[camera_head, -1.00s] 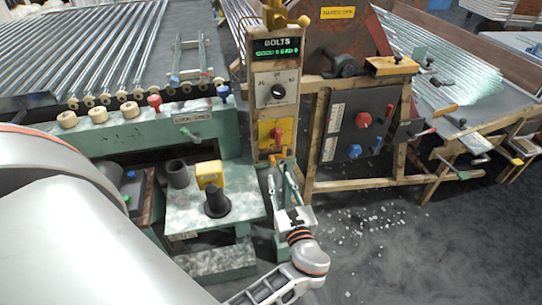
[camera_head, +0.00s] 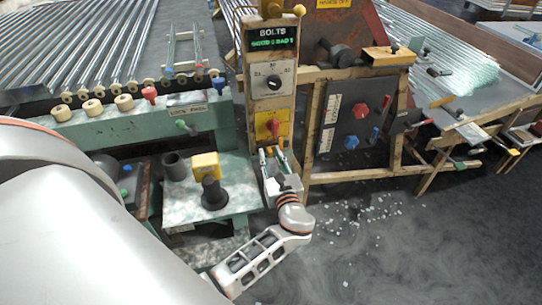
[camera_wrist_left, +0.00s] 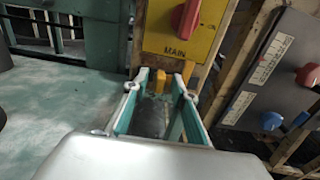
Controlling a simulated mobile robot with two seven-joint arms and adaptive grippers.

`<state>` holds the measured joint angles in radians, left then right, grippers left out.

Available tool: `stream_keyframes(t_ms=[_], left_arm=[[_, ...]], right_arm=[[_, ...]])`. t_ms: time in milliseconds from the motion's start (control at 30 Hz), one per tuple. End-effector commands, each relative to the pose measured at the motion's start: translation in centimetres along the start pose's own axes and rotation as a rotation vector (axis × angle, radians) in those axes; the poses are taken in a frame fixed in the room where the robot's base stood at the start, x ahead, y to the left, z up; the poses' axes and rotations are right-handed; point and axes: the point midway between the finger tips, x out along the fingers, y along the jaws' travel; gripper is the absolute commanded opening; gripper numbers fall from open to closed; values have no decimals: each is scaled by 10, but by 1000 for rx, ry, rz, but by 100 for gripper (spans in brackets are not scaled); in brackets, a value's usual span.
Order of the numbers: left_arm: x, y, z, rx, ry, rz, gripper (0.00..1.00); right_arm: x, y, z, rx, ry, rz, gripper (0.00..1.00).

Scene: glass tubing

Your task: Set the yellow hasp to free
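In the left wrist view, a yellow-orange piece, which looks like the yellow hasp (camera_wrist_left: 160,82), stands upright just below the yellow MAIN plate (camera_wrist_left: 180,32) with its red switch. My left gripper (camera_wrist_left: 156,88) is open, its two teal-lined fingers pointing at the post with the hasp between or just beyond their tips. I cannot tell whether they touch it. In the head view, the left gripper (camera_head: 272,153) is at the foot of the wooden post (camera_head: 284,106), below the red switch (camera_head: 273,126). Its fingers partly hide the hasp there. My right gripper is not in view.
A green bench (camera_head: 185,210) with a yellow block (camera_head: 206,166) and dark cylinders stands left of the gripper. A grey panel (camera_head: 350,124) with red and blue knobs is to the right. Pale fragments (camera_head: 365,212) lie on the open floor.

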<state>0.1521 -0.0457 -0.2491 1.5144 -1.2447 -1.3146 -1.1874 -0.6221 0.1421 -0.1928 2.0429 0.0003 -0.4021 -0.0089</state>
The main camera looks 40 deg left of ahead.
Motion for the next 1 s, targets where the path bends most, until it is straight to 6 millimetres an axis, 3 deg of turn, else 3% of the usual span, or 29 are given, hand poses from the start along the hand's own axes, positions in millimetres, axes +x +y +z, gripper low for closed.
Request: stream_keyframes(t_ms=[33, 100, 133, 367, 600, 867, 900, 933, 1000], left_arm=[[0, 0, 0, 0, 0, 0, 21], [0, 0, 0, 0, 0, 0, 3], [0, 0, 0, 0, 0, 0, 0], [0, 2, 1, 0, -1, 0, 0], [0, 26, 5, -1, -4, 1, 0], [0, 30, 0, 3, -3, 5, 0], [0, 30, 0, 3, -3, 5, 14], [0, 30, 0, 3, -3, 5, 22], [0, 30, 0, 3, -2, 4, 26]], right_arm=[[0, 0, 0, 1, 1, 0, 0], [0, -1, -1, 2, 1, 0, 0], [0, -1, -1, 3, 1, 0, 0], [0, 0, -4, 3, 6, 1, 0], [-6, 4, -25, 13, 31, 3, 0], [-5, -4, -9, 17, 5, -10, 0], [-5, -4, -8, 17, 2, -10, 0], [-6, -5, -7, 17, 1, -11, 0], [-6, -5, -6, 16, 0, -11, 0]])
